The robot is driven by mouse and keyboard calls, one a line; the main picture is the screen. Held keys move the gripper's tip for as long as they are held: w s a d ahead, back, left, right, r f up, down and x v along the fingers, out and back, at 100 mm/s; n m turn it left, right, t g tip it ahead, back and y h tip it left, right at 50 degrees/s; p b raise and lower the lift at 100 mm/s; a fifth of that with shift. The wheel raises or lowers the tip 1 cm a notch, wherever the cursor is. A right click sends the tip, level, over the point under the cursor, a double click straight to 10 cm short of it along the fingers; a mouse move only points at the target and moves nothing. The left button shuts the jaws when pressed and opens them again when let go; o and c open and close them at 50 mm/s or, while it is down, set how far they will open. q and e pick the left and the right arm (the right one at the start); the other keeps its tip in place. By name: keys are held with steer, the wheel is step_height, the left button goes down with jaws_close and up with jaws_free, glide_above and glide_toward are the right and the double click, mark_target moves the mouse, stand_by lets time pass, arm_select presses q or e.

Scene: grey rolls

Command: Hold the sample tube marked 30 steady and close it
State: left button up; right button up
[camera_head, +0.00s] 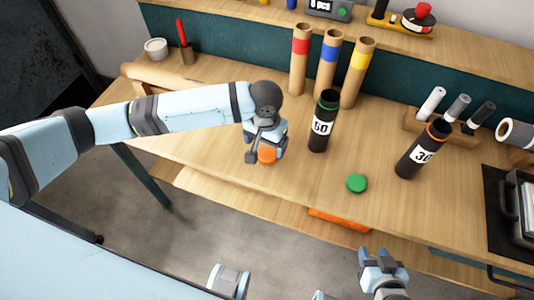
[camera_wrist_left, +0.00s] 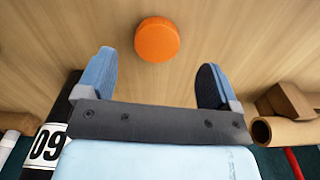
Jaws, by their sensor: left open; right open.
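The sample tube marked 30 (camera_head: 423,149) is black with an orange rim and stands on the table at the right, its top open. A black tube marked 60 (camera_head: 323,121) with a green rim stands left of it. An orange cap (camera_head: 267,154) lies on the table beneath my left gripper (camera_head: 256,157). In the left wrist view the orange cap (camera_wrist_left: 157,39) lies ahead of and between the open, empty fingers (camera_wrist_left: 158,80). A green cap (camera_head: 356,183) lies between the tubes, nearer the front edge. My right gripper (camera_head: 380,257) is open and empty, in front of the table edge.
Cardboard tubes with red, blue and yellow bands (camera_head: 328,62) stand behind tube 60. A wooden rack (camera_head: 440,130) with several markers stands behind tube 30. A black case (camera_head: 505,210) is at the right edge. The table's front middle is clear around the green cap.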

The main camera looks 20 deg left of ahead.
mark_target(267, 155)
arm_select(q)
steer(key=f, duration=0.4)
steer(key=shift+d+f, duration=0.2)
steer(key=shift+f, duration=0.1)
steer(key=c, duration=1)
